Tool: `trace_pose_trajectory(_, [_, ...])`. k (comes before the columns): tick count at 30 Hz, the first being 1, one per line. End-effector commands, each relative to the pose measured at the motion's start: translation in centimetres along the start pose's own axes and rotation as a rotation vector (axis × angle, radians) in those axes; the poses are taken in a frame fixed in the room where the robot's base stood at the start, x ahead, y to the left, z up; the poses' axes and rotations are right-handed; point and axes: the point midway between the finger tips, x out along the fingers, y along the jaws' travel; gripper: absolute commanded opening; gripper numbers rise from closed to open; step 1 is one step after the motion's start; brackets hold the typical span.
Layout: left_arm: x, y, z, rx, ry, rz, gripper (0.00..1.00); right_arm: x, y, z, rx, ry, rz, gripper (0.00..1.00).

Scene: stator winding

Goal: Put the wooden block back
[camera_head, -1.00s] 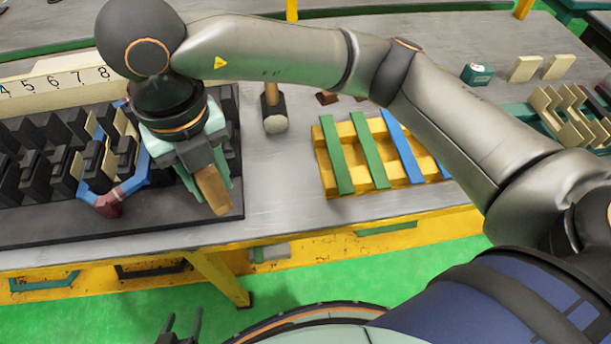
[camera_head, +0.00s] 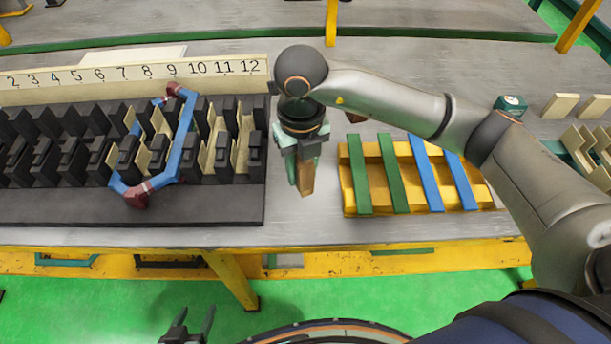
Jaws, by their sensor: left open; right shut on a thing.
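The wooden block (camera_head: 306,177) is a small brown piece held upright. My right gripper (camera_head: 303,165) is shut on it and holds it over the grey table, between the black stator fixture and the yellow tray. The tray (camera_head: 378,186) lies to its right and bears green and blue strips. My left gripper (camera_head: 190,326) is low at the bottom edge, in front of the table. Its two dark fingers are apart and nothing is between them.
The black slotted fixture (camera_head: 215,205) fills the table's left, with a numbered strip (camera_head: 150,78) behind. A blue and red coil (camera_head: 178,150) sits in its slots. Beige pieces (camera_head: 590,106) and a small green box (camera_head: 510,105) are at the right. Bare table lies before the tray.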

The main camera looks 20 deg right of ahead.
Motion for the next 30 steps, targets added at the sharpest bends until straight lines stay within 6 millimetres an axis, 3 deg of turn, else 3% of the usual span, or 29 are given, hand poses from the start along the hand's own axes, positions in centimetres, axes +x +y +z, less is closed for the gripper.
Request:
trace_pose_trajectory(5, [-0.1, 0.0, -0.1, 0.0, 0.0, 0.0, 0.66, 1.0, -0.7, 0.3, 0.002, 0.002, -0.001, 0.0])
trace_pose_trajectory(12, [-0.6, 0.1, -0.7, 0.0, 0.0, 0.0, 0.66, 4.1, -0.9, 0.4, 0.0, 0.002, 0.0, 0.0])
trace_pose_trajectory(23, [-0.2, 0.0, -0.3, 0.001, 0.001, 0.0, 0.66, 4.7, -0.9, 0.5, -0.001, -0.001, 0.0, 0.0])
trace_pose_trajectory(24, [-0.3, 0.0, -0.4, 0.001, 0.001, 0.0, 0.66, 4.6, -0.9, 0.5, -0.001, -0.001, 0.0, 0.37])
trace_pose_trajectory(30, [-0.3, 0.0, -0.4, 0.001, 0.001, 0.0, 0.66, 4.6, -0.9, 0.5, -0.001, 0.0, 0.0, 0.59])
